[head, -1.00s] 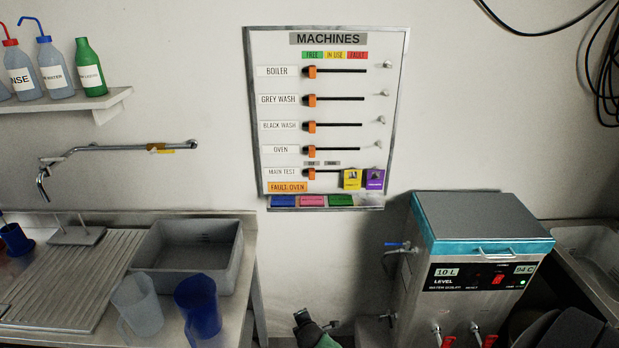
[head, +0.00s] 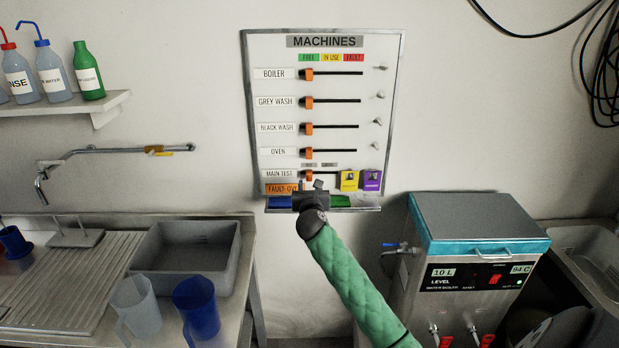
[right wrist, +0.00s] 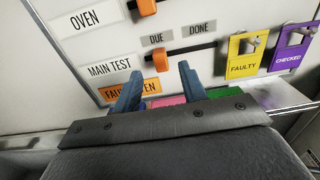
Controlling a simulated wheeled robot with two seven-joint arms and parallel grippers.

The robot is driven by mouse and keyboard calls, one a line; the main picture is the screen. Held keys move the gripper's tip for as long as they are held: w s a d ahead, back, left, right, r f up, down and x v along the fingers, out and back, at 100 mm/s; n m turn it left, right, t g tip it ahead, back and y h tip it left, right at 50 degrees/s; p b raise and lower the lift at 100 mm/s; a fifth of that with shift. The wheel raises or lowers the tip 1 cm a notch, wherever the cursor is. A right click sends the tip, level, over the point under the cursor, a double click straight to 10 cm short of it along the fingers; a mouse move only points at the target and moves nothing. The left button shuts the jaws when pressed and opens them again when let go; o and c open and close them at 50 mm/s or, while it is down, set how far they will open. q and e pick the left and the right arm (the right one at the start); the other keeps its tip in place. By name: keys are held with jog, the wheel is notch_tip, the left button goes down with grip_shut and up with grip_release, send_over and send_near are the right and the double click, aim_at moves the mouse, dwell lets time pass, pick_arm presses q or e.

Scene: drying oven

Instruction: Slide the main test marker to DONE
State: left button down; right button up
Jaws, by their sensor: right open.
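The main test marker is an orange slider (head: 307,175) at the left end of its black slot on the MACHINES board (head: 275,222). In the right wrist view the orange marker (right wrist: 160,60) sits under the DUE label (right wrist: 157,39). The DONE label (right wrist: 199,29) is further right above the same slot. My right gripper (head: 311,187) is in front of the lower board. In the right wrist view its blue fingers (right wrist: 158,82) are apart and empty, just below the marker, with the marker between their lines. My left gripper is not in view.
A yellow FAULTY tag (right wrist: 242,58) and a purple CHECKED tag (right wrist: 291,50) hang right of the slot. The oven slider (head: 307,153) sits just above. A ledge with coloured cards (head: 340,201) juts out below. A water boiler (head: 475,260) stands at lower right.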

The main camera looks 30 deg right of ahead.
aim_at(310, 176)
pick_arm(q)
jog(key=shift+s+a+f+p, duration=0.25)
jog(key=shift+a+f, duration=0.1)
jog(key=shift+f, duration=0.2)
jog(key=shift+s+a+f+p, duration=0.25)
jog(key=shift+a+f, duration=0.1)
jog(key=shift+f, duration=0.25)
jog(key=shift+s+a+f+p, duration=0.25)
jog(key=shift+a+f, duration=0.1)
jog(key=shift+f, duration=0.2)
pick_arm(e)
jog(key=shift+x, duration=2.7)
jog(key=shift+a, duration=0.1)
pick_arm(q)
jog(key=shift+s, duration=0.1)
pick_arm(e)
grip_shut()
